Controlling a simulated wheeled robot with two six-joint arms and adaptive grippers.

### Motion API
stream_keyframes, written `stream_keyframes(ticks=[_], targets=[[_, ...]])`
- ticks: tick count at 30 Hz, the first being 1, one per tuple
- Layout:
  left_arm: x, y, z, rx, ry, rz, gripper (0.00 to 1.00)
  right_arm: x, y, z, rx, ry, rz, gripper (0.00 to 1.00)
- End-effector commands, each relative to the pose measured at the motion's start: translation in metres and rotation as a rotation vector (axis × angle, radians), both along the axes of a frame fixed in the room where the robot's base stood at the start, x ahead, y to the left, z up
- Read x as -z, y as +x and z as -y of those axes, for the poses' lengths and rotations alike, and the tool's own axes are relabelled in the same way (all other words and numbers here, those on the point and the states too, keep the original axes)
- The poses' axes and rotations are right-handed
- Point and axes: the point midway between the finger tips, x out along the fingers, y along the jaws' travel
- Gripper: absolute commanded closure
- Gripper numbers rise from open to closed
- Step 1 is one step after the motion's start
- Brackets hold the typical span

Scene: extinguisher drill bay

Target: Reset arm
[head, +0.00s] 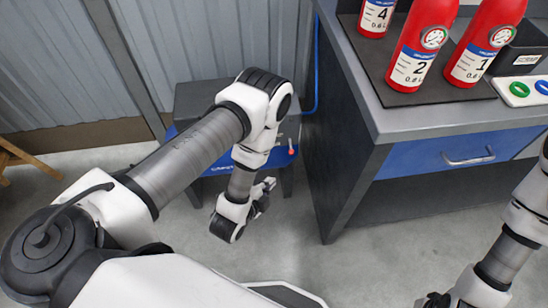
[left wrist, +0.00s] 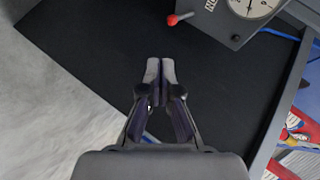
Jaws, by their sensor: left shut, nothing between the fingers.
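My left arm reaches in from the left in the head view, with its left gripper (head: 264,194) hanging low beside the dark side of the workbench. In the left wrist view the left gripper (left wrist: 160,70) is shut, its two fingertips together with nothing between them. Below the fingers is a flat black surface (left wrist: 85,50). My right gripper (head: 436,300) shows only in part at the bottom edge of the head view, and its fingers are mostly cut off.
The workbench (head: 400,122) carries red extinguishers (head: 423,40) and a blue drawer. A grey box with a dial (left wrist: 235,18) and red-tipped lever (left wrist: 173,20) stands past the left fingertips. A wooden piece (head: 22,155) is at the far left. Floor is clear between my arms.

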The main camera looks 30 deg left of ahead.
Motion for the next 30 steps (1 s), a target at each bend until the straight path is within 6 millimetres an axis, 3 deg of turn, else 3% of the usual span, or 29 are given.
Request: stream_keyframes(ticks=[7, 10, 14, 16, 20, 24, 27, 30], targets=[[-0.002, 0.001, 0.0, 0.0, 0.0, 0.002, 1.0, -0.001, 0.0, 0.0, 0.0, 0.0, 0.0, 1.0], [-0.02, 0.011, -0.002, -0.004, 0.0, 0.024, 1.0, -0.011, 0.0, 0.0, 0.0, 0.0, 0.0, 1.0], [-0.077, 0.034, -0.013, -0.029, 0.004, 0.074, 1.0, -0.039, 0.0, 0.0, 0.0, 0.0, 0.0, 1.0], [-0.121, 0.034, -0.028, -0.079, -0.028, -0.006, 1.0, -0.07, 0.0, 0.0, 0.0, 0.0, -0.001, 1.0], [-0.122, -0.018, -0.042, -0.327, -0.283, -0.366, 1.0, -0.089, 0.001, 0.0, 0.0, 0.0, 0.001, 1.0], [-0.105, -0.112, -0.043, -0.731, -0.519, -0.761, 1.0, -0.091, 0.0, 0.0, 0.0, 0.0, 0.0, 1.0], [-0.099, -0.164, -0.041, -1.007, -0.597, -0.935, 1.0, -0.088, 0.0, 0.0, 0.0, 0.0, -0.001, 1.0], [-0.098, -0.181, -0.04, -1.162, -0.64, -0.98, 1.0, -0.088, 0.0, 0.0, 0.0, 0.0, -0.001, 1.0]])
